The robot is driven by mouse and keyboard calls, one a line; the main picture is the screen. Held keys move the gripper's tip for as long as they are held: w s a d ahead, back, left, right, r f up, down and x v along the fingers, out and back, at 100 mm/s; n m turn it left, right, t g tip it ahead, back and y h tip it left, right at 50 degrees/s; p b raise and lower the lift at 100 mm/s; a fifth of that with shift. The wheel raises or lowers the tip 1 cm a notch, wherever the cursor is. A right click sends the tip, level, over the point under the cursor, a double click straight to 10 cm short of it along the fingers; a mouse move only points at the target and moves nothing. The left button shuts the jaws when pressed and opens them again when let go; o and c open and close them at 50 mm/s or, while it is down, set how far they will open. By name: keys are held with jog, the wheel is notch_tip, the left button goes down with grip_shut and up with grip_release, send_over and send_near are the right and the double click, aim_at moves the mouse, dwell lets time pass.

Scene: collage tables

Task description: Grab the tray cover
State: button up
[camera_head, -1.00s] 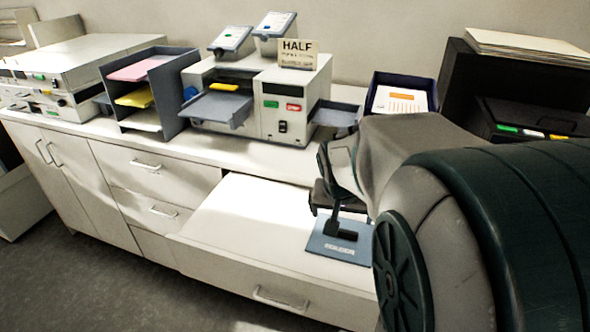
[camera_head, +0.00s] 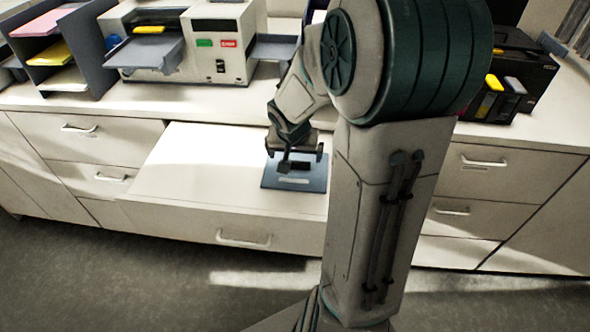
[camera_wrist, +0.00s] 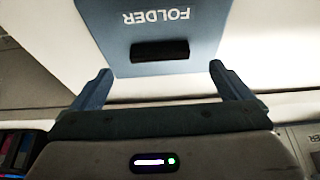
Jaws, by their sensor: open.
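A flat blue plate (camera_head: 308,184) marked FOLDER, with a dark raised handle (camera_head: 294,167), appears to be the tray cover. It lies on the white pulled-out surface (camera_head: 190,190). The plate also shows at the top of the wrist view (camera_wrist: 120,60), with its black handle (camera_wrist: 160,50) near the plate's lower edge. My gripper (camera_head: 302,158) is over the plate. In the wrist view the fingers of my gripper (camera_wrist: 160,75) are wide apart, one toward each side of the handle. Nothing is between them. I cannot tell the height gap.
A white machine (camera_head: 221,60) with a grey side tray (camera_head: 277,47) stands on the counter behind. A grey paper rack (camera_head: 85,50) is at the left. A black box (camera_head: 525,65) with ink cartridges stands at the right. Drawers with handles line the counter front.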

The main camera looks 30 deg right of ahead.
aim_at(296, 162)
jog(key=shift+b+x, duration=0.45)
jog(key=shift+x, duration=1.95)
jog(key=c, duration=1.1)
